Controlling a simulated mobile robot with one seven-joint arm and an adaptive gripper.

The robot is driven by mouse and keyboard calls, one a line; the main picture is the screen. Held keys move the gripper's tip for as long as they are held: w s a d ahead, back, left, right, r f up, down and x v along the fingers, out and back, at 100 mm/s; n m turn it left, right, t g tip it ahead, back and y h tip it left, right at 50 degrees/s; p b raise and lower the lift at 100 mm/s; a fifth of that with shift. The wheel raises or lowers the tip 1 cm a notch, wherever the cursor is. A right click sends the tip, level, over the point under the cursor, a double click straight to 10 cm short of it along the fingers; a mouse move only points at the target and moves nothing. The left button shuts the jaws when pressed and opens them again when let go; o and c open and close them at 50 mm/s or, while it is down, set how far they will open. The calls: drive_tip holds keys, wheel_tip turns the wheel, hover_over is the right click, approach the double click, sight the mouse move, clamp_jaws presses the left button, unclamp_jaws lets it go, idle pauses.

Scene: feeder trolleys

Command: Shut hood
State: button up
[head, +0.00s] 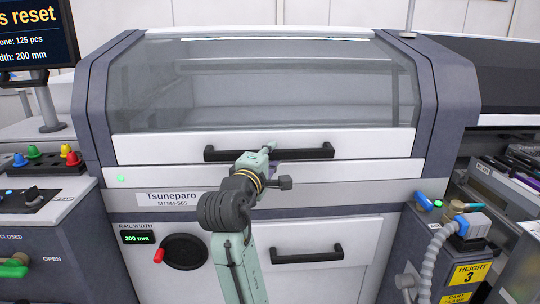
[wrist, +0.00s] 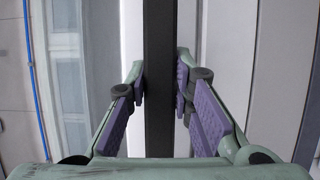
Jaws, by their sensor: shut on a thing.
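The hood (head: 265,85) is a large glass cover with a white lower frame on the grey machine. Its lower edge lies close above the white front panel, and it looks down or nearly so; I cannot tell whether a thin gap remains. A black bar handle (head: 305,152) runs along the hood's lower frame. My gripper (head: 268,149) is at the handle's middle. In the wrist view my gripper (wrist: 160,85) has its purple-padded fingers on both sides of the black handle (wrist: 158,40), shut on it. My gripper hides part of the handle in the head view.
A rail width crank (head: 184,251) and a drawer handle (head: 308,255) are on the front below. A monitor (head: 38,35) and coloured knobs (head: 68,156) stand at left. A grey hose (head: 432,260) and a blue-topped fitting (head: 470,224) are at right.

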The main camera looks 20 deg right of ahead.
clamp_jaws()
drive_tip(key=shift+r, duration=0.1)
drive_tip(key=shift+s+r+p, duration=0.1)
drive_tip(key=shift+r+p, duration=0.25)
drive_tip(key=shift+p, duration=0.1)
drive_tip(key=s+a+r+p, duration=0.1)
drive_tip(key=s+r+p, duration=0.2)
drive_tip(key=r+p, duration=0.2)
drive_tip(key=shift+s+r, duration=0.4)
drive_tip(key=shift+r, duration=0.55)
drive_tip(key=shift+f, duration=0.1)
drive_tip(key=o, duration=0.8)
unclamp_jaws()
drive_tip(key=shift+w, duration=0.1)
drive_tip(key=shift+o, duration=0.2)
drive_tip(key=shift+a, duration=0.1)
